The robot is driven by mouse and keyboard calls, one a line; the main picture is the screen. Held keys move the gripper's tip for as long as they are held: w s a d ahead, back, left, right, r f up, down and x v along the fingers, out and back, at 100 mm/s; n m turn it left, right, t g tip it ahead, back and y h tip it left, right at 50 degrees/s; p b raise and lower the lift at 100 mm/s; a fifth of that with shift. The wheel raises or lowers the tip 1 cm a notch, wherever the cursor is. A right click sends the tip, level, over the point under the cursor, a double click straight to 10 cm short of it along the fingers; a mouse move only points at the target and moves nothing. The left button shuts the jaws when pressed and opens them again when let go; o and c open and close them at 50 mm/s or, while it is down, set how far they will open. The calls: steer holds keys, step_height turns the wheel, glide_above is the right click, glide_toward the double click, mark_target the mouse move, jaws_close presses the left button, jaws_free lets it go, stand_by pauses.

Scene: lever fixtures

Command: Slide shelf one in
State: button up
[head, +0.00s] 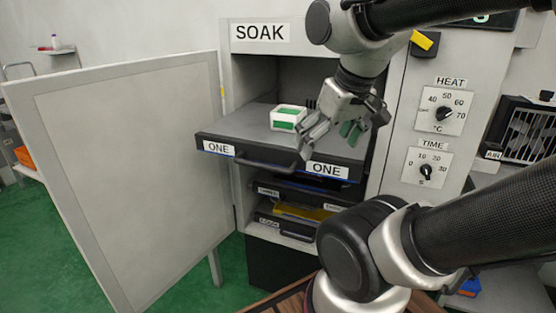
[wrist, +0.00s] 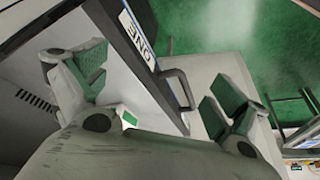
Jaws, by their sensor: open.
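Shelf one (head: 255,140) is a grey tray pulled out of the SOAK cabinet. Its dark front carries two ONE labels and a dark bar handle (head: 262,163). A white and green box (head: 288,117) sits on the shelf. My gripper (head: 328,140) is open and empty over the right front part of the shelf, right of the box. In the wrist view, the fingers of my gripper (wrist: 155,92) are spread on either side of the shelf's front edge, and the handle (wrist: 178,88) shows between them. I cannot tell if a finger touches the shelf.
The cabinet door (head: 130,170) stands wide open at the left. Lower shelves (head: 290,210) with a yellow item sit below shelf one. HEAT (head: 445,113) and TIME (head: 427,170) dials are on the panel at right. The cavity above shelf one looks free behind the box.

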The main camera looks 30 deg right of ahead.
mark_target(202, 149)
stand_by(0.3)
